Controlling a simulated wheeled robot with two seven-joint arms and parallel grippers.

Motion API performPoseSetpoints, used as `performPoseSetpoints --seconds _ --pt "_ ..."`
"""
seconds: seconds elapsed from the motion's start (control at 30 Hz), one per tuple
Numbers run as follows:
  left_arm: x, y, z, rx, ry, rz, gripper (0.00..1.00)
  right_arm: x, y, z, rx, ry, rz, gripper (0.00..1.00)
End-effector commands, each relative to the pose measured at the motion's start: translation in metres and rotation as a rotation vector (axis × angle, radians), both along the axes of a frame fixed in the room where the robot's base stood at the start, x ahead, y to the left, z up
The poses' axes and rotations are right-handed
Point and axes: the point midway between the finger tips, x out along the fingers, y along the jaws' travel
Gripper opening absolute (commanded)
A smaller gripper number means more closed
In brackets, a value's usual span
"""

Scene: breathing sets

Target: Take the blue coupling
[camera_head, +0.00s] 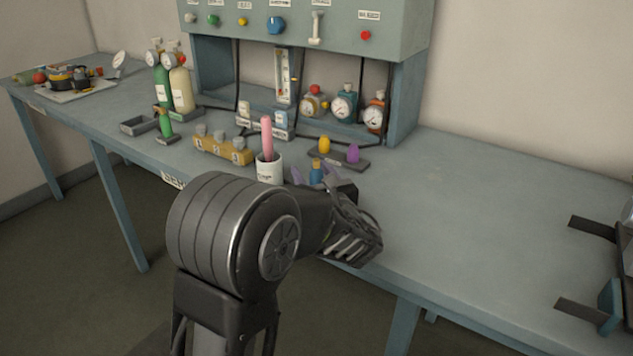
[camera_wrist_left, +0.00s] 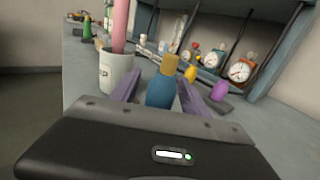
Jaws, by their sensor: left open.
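In the left wrist view the blue coupling (camera_wrist_left: 161,90) stands between the two purple fingers of my left gripper (camera_wrist_left: 152,88). The fingers are apart, one on each side of it; I cannot tell whether either touches it. In the head view my left arm and wrist hide most of the left gripper (camera_head: 315,174). My right gripper is not in view.
A white cup (camera_head: 269,168) with a pink item stands close left of the coupling. A dark tray (camera_head: 345,162) with yellow and purple pieces lies behind it. A yellow block (camera_head: 222,149) and gauges (camera_head: 343,104) are farther back.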

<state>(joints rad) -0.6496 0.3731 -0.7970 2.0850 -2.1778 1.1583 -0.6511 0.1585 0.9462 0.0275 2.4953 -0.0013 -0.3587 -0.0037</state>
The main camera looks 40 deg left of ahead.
Motion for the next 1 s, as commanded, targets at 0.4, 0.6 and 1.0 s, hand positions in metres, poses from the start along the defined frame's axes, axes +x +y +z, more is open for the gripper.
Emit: performPoseSetpoints --seconds 0.4,0.6,1.0 --pt "-0.0001 -0.0005 0.0002 0.0 0.0 -0.001 0.53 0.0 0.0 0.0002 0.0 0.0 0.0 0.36" --pt "-0.0002 -0.0006 0.0002 0.0 0.0 -0.001 0.47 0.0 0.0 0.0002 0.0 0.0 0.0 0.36" --pt "-0.0002 -0.0006 0.0002 0.0 0.0 0.0 0.15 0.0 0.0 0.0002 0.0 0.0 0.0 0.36"
